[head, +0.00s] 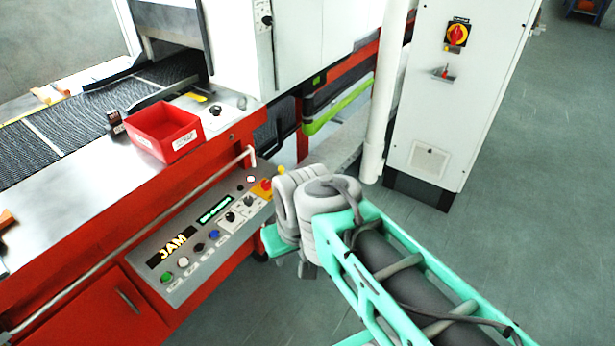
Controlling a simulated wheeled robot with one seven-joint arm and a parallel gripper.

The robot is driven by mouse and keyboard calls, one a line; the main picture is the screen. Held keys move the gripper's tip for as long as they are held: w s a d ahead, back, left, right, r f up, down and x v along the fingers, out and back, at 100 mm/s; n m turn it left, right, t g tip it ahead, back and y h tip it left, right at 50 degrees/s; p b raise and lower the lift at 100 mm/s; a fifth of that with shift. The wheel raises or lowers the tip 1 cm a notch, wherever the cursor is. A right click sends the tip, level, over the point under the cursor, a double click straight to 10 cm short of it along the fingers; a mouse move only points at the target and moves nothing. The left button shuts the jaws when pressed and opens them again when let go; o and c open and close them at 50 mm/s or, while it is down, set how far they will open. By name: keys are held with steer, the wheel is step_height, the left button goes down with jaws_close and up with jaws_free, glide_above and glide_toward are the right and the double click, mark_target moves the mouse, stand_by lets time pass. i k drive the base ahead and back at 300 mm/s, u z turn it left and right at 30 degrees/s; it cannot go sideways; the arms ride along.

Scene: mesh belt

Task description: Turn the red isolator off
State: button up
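My arm, with teal links and grey joints, reaches in from the bottom right and bends in the middle of the view, below and left of the cabinet. No part of my arm touches the isolator. My gripper's fingers do not show.
A white vertical pipe (382,110) stands left of the cabinet. The red belt machine with its control panel (205,240) and red bin (162,131) fills the left. Grey floor (545,180) lies clear at right.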

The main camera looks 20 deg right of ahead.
mark_target(265, 184)
steer(key=z, duration=0.2)
steer(key=i, duration=0.95)
